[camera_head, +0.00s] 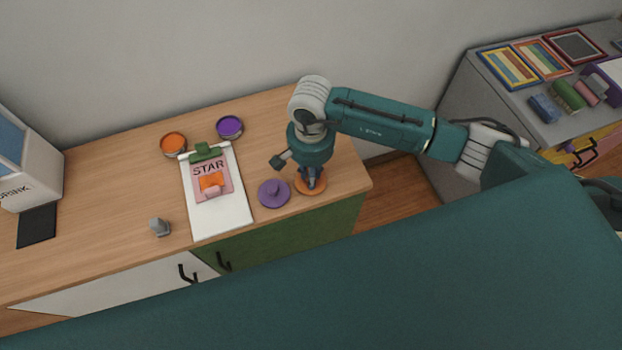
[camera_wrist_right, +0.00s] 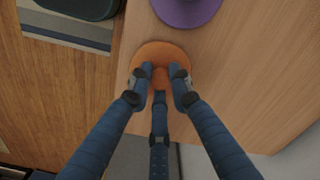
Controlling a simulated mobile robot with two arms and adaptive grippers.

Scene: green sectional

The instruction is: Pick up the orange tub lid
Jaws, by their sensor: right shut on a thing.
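The orange tub lid (camera_head: 311,186) lies at the right front of the wooden counter, below my right gripper (camera_head: 312,178). In the right wrist view the orange lid (camera_wrist_right: 160,52) is a round disc, and the right gripper's blue fingers (camera_wrist_right: 160,82) are shut on its middle knob. The fingers hide part of the lid. I cannot tell whether it is lifted off the counter. A purple lid (camera_head: 274,194) with a knob lies just left of it. My left gripper is not in view.
An orange tub (camera_head: 173,145) and a purple tub (camera_head: 230,127) stand at the back of the counter (camera_head: 110,190). A white clipboard (camera_head: 222,214) holds a STAR card. A small grey object (camera_head: 159,227) stands near the front edge. A grey unit (camera_head: 465,90) stands right, beyond a gap.

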